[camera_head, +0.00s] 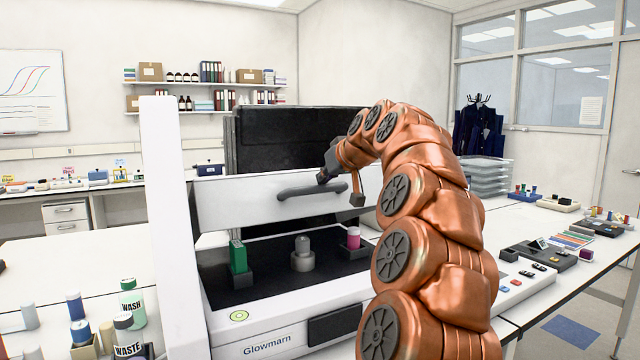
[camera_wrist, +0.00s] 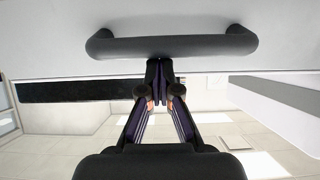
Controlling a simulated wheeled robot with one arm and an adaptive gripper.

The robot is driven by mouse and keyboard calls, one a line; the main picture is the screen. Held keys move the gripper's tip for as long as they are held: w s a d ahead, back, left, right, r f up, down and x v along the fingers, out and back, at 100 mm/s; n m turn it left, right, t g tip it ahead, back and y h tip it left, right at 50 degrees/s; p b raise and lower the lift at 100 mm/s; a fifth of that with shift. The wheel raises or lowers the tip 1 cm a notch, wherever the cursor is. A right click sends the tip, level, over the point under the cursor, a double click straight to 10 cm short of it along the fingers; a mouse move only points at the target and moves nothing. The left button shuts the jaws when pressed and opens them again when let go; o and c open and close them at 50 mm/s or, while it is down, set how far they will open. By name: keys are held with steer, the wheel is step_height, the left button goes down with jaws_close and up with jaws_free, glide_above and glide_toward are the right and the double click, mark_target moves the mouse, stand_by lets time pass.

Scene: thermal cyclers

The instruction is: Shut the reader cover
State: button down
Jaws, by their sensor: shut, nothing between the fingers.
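The reader (camera_head: 180,230), a white instrument marked "Glowmarn", stands on the bench in front of me. Its white front cover (camera_head: 235,205) is raised, with an open gap below it over the dark deck (camera_head: 268,270). A dark bar handle (camera_head: 300,191) runs across the cover; it also spans the top of the wrist view (camera_wrist: 170,45). My gripper (camera_wrist: 158,72) is shut and empty, its fingertips just at the handle's middle.
On the deck are a green block (camera_head: 238,256), a grey knob-like piece (camera_head: 302,254) and a pink tube (camera_head: 353,238). Bottles (camera_head: 132,302) stand left of the reader. Stacked clear trays (camera_head: 488,177) and small racks lie on the right bench. My arm blocks the reader's right side.

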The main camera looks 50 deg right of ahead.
steer(key=s+a+f+t+h+b, duration=0.1)
steer(key=s+f+t+b, duration=0.1)
steer(key=f+b, duration=0.8)
steer(key=s+a+f+t+b, duration=0.1)
steer(key=s+f+t+b, duration=0.2)
steer(key=f+b, duration=0.7)
steer(key=s+b, duration=0.2)
steer(key=b, duration=0.2)
steer(key=shift+s+a+f+h, duration=0.2)
steer(key=shift+s+a+h, duration=0.1)
steer(key=shift+a+h, duration=0.1)
steer(key=shift+w+a+f, duration=0.15)
steer(key=shift+f, duration=0.35)
step_height(320, 180, up, 12)
steer(key=shift+s+d, duration=0.2)
steer(key=shift+s, duration=0.1)
